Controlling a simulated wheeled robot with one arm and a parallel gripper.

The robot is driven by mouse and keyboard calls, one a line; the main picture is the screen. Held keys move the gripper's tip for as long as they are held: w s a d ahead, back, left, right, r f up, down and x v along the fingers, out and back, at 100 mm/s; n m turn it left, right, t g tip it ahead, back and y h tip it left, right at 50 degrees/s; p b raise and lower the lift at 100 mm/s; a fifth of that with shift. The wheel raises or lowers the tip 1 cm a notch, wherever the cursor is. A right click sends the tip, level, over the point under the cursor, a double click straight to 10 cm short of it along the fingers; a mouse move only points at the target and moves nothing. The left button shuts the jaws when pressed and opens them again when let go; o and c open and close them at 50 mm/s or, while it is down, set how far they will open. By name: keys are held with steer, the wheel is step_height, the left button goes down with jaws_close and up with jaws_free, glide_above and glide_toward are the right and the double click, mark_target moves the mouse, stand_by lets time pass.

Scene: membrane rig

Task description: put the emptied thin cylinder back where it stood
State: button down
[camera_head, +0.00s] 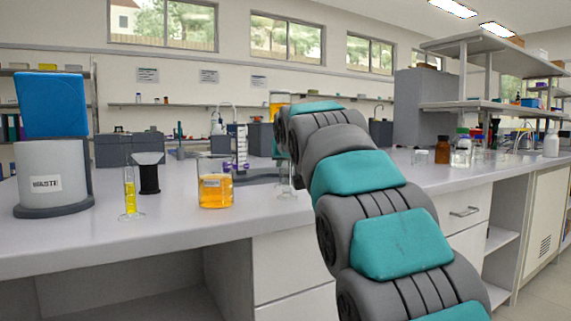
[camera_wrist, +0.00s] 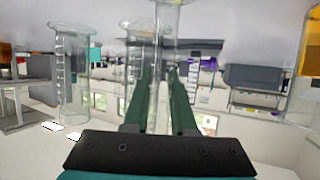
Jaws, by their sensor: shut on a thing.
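My gripper (camera_wrist: 163,75) is shut on a clear thin cylinder (camera_wrist: 168,18), which stands between its two dark green fingers in the wrist view. That view is upside down, so the cylinder's flared foot is at the top. The cylinder looks empty and upright. In the head view my arm hides the gripper; a clear glass foot (camera_head: 286,193) shows below it, at the front of the bench. I cannot tell whether it touches the bench. Two other clear cylinders, one graduated (camera_wrist: 73,80) and one nearer the middle (camera_wrist: 131,45), stand beyond in the wrist view.
On the bench (camera_head: 150,240), a beaker of amber liquid (camera_head: 215,192) stands left of the glass foot. Brown bottle (camera_head: 442,150) and glassware stand right.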

steer(key=shift+f, duration=0.2)
steer(key=c, duration=0.7)
jaws_free()
steer(key=shift+r, duration=0.1)
steer(key=shift+r, duration=0.15)
steer(key=v, duration=1.2)
